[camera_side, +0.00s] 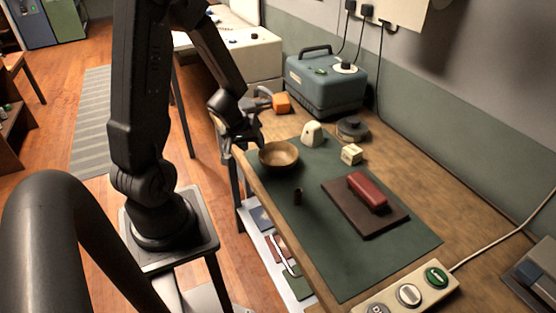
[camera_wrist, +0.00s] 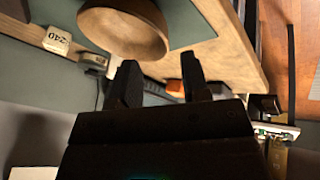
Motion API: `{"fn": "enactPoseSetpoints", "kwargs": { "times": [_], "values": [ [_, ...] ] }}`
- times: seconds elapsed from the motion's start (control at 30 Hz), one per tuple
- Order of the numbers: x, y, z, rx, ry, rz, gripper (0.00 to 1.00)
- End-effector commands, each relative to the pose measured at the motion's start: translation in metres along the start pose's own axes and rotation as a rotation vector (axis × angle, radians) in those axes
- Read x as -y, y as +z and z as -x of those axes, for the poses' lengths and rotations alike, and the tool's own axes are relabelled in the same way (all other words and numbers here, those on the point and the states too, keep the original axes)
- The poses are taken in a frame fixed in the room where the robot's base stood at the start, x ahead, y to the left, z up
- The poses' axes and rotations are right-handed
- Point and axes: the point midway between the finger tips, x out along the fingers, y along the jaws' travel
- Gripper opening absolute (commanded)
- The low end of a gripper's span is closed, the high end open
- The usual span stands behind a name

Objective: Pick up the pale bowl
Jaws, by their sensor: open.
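The pale bowl (camera_side: 279,155) is a round tan wooden bowl. It stands upright on the green mat (camera_side: 330,260), near the mat's far left corner in the side view. It also shows in the wrist view (camera_wrist: 125,28), at the top and cut off by the frame edge. My gripper (camera_side: 240,143) is just left of the bowl in the side view, close to the table's edge. In the wrist view, the two dark fingers of my gripper (camera_wrist: 160,80) are apart with nothing between them. The bowl lies beyond the fingertips, and I cannot tell the exact gap.
A dark red block (camera_side: 367,191) lies on a brown board (camera_side: 340,205). An orange block (camera_side: 281,103) and a blue-grey machine (camera_side: 325,85) are behind.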

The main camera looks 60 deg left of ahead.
Motion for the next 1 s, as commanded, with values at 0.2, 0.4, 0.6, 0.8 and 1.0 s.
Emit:
{"fn": "enactPoseSetpoints", "kwargs": {
  "times": [0.2,0.4,0.6,0.8,1.0],
  "values": [
    [0.001,0.001,-0.016,0.003,0.0,0.003,0.43],
    [0.001,0.0,-0.024,0.0,-0.001,0.001,0.43],
    [0.001,-0.001,-0.03,0.0,-0.001,0.0,0.43],
    [0.003,-0.004,-0.05,0.002,-0.001,0.004,0.43],
    [0.003,-0.005,-0.069,0.001,0.0,0.003,0.43]
  ]
}}
